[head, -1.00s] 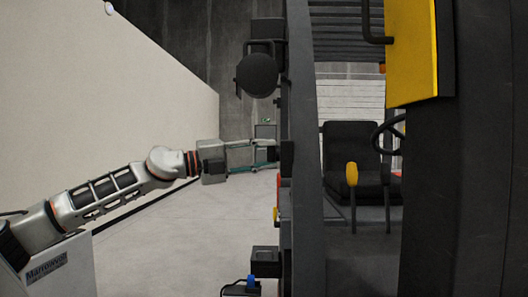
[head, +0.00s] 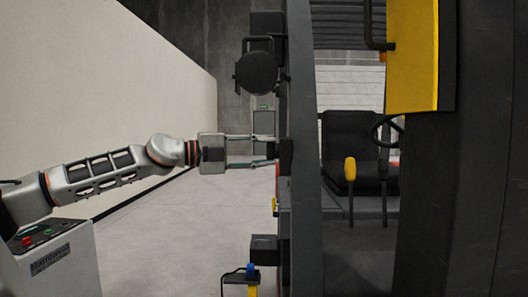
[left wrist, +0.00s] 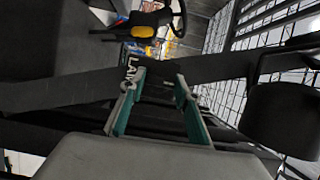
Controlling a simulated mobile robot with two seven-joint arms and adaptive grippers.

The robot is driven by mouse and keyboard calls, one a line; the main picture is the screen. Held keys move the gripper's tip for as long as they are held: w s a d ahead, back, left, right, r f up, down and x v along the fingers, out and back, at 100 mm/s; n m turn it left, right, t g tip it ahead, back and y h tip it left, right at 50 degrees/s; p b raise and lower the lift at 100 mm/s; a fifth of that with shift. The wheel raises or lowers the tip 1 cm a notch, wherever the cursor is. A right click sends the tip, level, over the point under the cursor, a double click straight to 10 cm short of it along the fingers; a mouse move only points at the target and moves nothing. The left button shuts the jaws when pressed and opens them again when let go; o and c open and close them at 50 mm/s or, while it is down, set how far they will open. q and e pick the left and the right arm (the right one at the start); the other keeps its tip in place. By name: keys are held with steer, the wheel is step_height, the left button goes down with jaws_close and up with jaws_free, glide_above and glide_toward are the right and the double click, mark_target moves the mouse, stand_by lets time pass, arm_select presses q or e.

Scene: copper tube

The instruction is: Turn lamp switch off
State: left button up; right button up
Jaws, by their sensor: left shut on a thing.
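My left gripper (head: 272,150) reaches in from the left to a small dark block, the lamp switch (head: 286,157), on the dark upright post of the vehicle. Its two teal-lined fingers are apart, one on each side of the switch's front part, and are shut on it. In the left wrist view the fingers (left wrist: 160,83) end at the dark post, beside a white label (left wrist: 131,72) that starts with "LAM". The switch itself is hard to make out there, and its position cannot be read. My right gripper is not in view.
A round dark lamp (head: 257,73) sticks out from the post above the gripper. A dark box (head: 264,249) juts out below it. A seat (head: 352,145), steering wheel (head: 386,130) and yellow panel (head: 412,55) lie right of the post.

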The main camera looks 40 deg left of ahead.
arm_select(q)
steer(key=o, duration=1.1)
steer(key=shift+o, duration=0.2)
steer(key=shift+s, duration=0.1)
steer(key=v, duration=1.2)
